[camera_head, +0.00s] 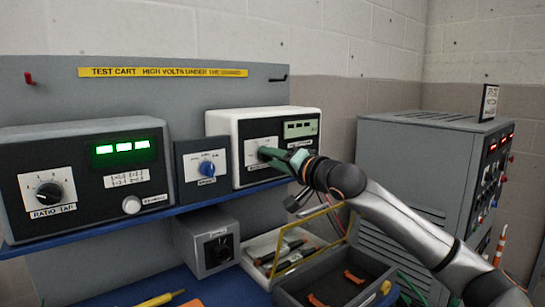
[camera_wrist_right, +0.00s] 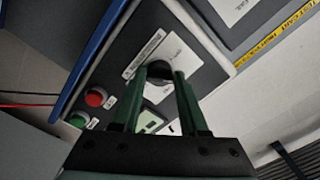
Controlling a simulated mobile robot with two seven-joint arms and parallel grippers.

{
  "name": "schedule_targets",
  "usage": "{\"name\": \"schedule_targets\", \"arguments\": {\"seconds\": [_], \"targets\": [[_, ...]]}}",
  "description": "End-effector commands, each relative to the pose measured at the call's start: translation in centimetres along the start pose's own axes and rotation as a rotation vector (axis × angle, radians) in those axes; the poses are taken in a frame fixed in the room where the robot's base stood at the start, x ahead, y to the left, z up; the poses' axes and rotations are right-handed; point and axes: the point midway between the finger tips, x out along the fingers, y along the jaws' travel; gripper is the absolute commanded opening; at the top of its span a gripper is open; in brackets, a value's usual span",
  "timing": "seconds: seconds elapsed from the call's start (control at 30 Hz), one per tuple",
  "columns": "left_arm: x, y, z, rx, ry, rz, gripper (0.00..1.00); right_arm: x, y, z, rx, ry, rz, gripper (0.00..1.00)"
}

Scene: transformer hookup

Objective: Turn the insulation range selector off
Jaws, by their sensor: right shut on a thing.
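The insulation tester (camera_head: 222,125) is a white box with a dark front and a lit green display, on the blue shelf in the head view. Its range selector is a dark knob on a pale dial plate, mostly hidden by my gripper in the head view. In the right wrist view the selector knob (camera_wrist_right: 156,68) sits between my green fingertips. My right gripper (camera_head: 272,156) reaches it from the right and is shut on the knob; its fingers also show in the wrist view (camera_wrist_right: 160,80). The pointer's setting is too hidden to read. My left gripper is not in view.
A ratio meter (camera_head: 90,150) with a black knob and a blue-knob panel (camera_head: 190,190) stand left on the shelf. Below are a small grey switch box (camera_head: 190,248) and open trays (camera_head: 330,298). A grey cabinet (camera_head: 400,180) stands right. The wrist view shows a red button (camera_wrist_right: 95,97).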

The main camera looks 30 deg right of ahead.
Motion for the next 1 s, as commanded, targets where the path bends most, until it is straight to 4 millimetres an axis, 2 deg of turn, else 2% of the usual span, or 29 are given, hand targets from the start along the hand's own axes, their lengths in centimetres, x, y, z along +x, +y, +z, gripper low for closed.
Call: {"name": "schedule_targets", "arguments": {"seconds": [0.6, 1.0], "targets": [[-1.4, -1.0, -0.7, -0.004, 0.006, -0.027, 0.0, 0.0, 0.1, -0.1, -0.583, -0.002, 0.001, 0.0], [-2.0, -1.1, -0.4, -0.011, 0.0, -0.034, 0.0, 0.0, 0.3, -0.1, -0.855, -0.003, 0.001, 0.0]]}}
